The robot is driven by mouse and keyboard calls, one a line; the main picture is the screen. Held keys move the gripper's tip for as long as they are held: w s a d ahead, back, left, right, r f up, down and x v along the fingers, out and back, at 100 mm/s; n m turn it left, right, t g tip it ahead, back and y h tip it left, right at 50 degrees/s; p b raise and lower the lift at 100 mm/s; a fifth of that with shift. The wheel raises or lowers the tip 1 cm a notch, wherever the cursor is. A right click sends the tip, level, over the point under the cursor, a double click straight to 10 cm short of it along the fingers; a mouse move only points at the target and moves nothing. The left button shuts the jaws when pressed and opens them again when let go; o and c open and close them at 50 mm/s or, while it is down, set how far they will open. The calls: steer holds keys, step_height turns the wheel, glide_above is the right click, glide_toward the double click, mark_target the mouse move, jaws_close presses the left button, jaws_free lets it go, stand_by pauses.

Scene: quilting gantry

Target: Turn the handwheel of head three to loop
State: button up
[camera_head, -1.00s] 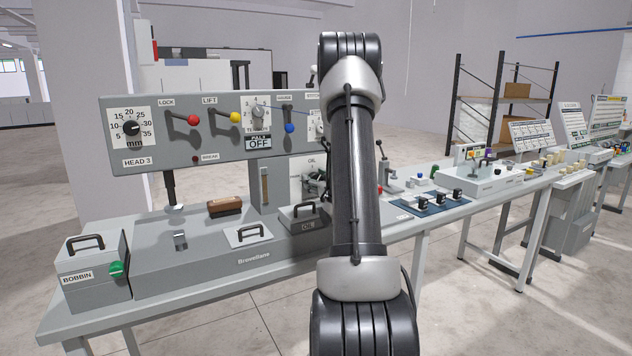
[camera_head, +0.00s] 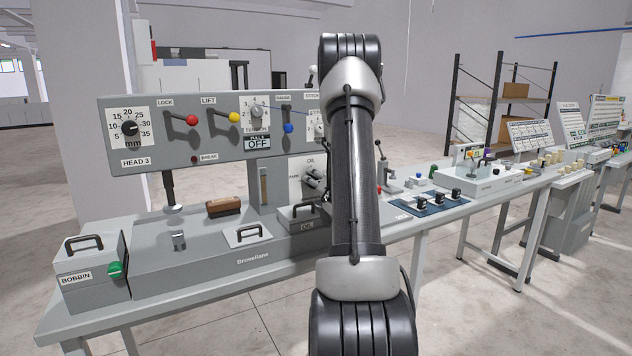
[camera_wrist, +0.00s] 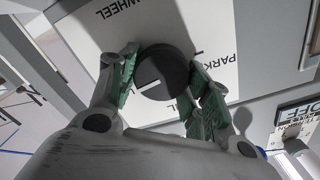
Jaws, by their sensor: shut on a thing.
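The handwheel (camera_wrist: 165,68) of head three is a dark round knob on a white plate (camera_wrist: 115,35) in the wrist view. The words WHEEL and PARK are readable on the plate, and a pale line marks the knob's face. My gripper (camera_wrist: 163,80) is shut on the knob, with a green-padded finger on either side. My arm hides the plate's right part, and I cannot see the loop mark.
The HEAD 3 panel (camera_head: 225,150) with its levers and dials hangs above and left of the gripper. A brown-handled brush (camera_head: 224,207), an oil box (camera_head: 300,218) and a bobbin box (camera_head: 92,270) stand on the bench. More fixtures extend right.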

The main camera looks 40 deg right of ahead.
steer(key=shift+m, duration=0.6)
steer(key=o, duration=1)
steer(key=v, duration=0.7)
steer(key=shift+s, duration=0.3)
